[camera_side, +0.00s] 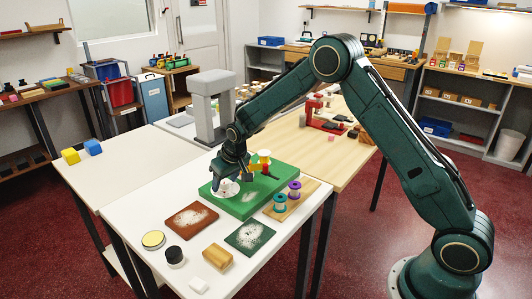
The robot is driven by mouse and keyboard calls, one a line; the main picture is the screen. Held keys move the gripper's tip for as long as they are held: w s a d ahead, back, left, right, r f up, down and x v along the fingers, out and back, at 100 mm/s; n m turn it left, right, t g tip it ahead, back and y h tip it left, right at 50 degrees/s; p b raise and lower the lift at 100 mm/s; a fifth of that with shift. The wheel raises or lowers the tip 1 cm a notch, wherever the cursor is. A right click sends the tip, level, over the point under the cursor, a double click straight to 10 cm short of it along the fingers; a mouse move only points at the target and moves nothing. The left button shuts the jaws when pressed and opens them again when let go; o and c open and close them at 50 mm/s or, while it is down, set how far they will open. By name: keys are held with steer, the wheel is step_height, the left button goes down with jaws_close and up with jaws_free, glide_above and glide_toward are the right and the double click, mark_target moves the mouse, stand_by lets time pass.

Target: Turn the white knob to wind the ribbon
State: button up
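The green block (233,209) lies on the white table, and a white round part (226,188), which looks like the knob, sits on its left end. My gripper (229,179) points down right over this white part, close to it or touching it. The fingers are small and dark here, so I cannot tell whether they are open or closed on it. A small upright piece with white, red and yellow parts (264,158) stands at the block's far side, partly behind my gripper. I cannot make out a ribbon clearly.
A wooden holder (300,203) with a purple spool (294,187) and a teal spool (280,201) stands right of the block. In front lie a brown mat (191,220), a dark green mat (250,236), a yellow-topped tin (153,239), a black-topped jar (174,255) and a wooden block (218,257).

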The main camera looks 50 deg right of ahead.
steer(key=shift+r, duration=0.15)
steer(key=v, duration=1.3)
steer(key=shift+r, duration=0.25)
steer(key=shift+s, duration=0.15)
steer(key=s+r, duration=0.5)
steer(key=s, duration=0.3)
steer(key=s+r, duration=0.6)
steer(key=s, duration=0.2)
steer(key=s+a+f+n+t, duration=0.1)
steer(key=s, duration=1.8)
steer(key=shift+s+a+f, duration=0.1)
steer(key=shift+a, duration=0.05)
